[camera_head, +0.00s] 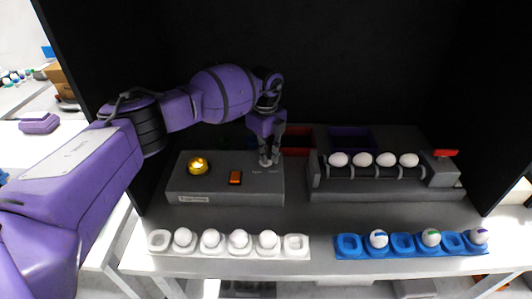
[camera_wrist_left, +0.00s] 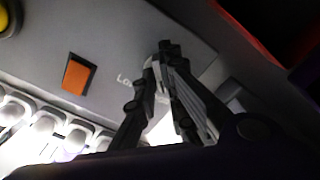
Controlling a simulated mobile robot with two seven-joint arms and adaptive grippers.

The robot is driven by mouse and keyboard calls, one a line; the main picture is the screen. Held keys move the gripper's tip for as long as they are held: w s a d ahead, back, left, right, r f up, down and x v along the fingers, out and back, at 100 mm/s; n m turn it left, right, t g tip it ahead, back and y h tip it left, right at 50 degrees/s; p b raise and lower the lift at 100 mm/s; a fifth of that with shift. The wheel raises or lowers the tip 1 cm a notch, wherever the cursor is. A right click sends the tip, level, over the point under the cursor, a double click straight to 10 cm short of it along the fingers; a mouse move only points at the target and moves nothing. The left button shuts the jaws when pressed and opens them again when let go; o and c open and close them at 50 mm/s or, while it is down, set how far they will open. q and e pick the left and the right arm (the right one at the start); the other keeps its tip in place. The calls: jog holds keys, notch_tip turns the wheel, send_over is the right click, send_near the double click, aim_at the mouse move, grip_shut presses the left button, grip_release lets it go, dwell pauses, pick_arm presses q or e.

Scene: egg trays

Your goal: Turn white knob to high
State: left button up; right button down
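My left gripper (camera_head: 269,161) points down at the right part of the grey control box (camera_head: 222,190). Its fingertips are close together at the box's top, beside printed labels too small to read in the head view. In the left wrist view, the fingers (camera_wrist_left: 160,62) converge at a pale, rounded piece, which looks like the white knob (camera_wrist_left: 150,74). The fingers hide most of it, so its pointing direction cannot be told. A label starting "Lo" (camera_wrist_left: 124,80) shows beside the fingertips. My right gripper is not in view.
The box also bears a lit yellow button (camera_head: 198,165) and an orange switch (camera_head: 235,177). A roller stand with white eggs (camera_head: 363,159) is at right. A white egg tray (camera_head: 293,243) and a blue tray (camera_head: 349,245) lie in front. Dark walls enclose the back and sides.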

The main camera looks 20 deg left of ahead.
pick_arm(q)
jog(key=o, duration=0.4)
jog(key=shift+r, duration=0.1)
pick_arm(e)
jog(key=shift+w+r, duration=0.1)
pick_arm(q)
notch_tip(320, 180, up, 12)
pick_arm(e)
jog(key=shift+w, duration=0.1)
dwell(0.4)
